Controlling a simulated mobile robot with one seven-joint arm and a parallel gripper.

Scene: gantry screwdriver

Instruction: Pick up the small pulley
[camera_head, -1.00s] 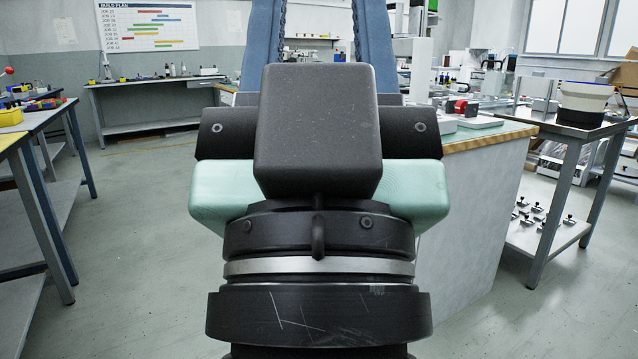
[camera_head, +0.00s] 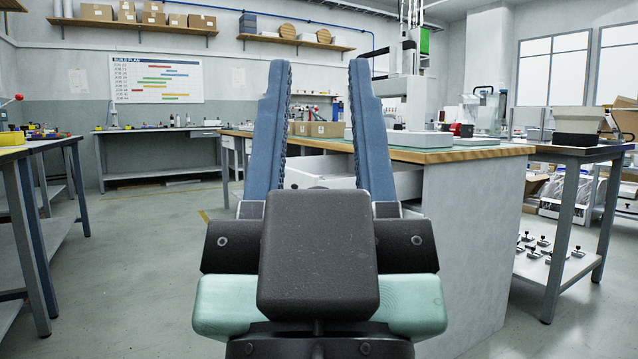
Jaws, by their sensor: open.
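My gripper (camera_head: 318,72) is in the middle of the head view, with its two long blue fingers pointing up and spread wide apart. Nothing is held between them. Behind the fingers stands a workbench with a wooden-edged top and green mat (camera_head: 440,155). I cannot make out the small pulley in this view. My gripper hides part of the bench front and the white drawer area behind it.
A blue-legged bench (camera_head: 35,150) is at the left. A long bench (camera_head: 160,129) lines the back wall. The floor (camera_head: 130,260) at left is clear.

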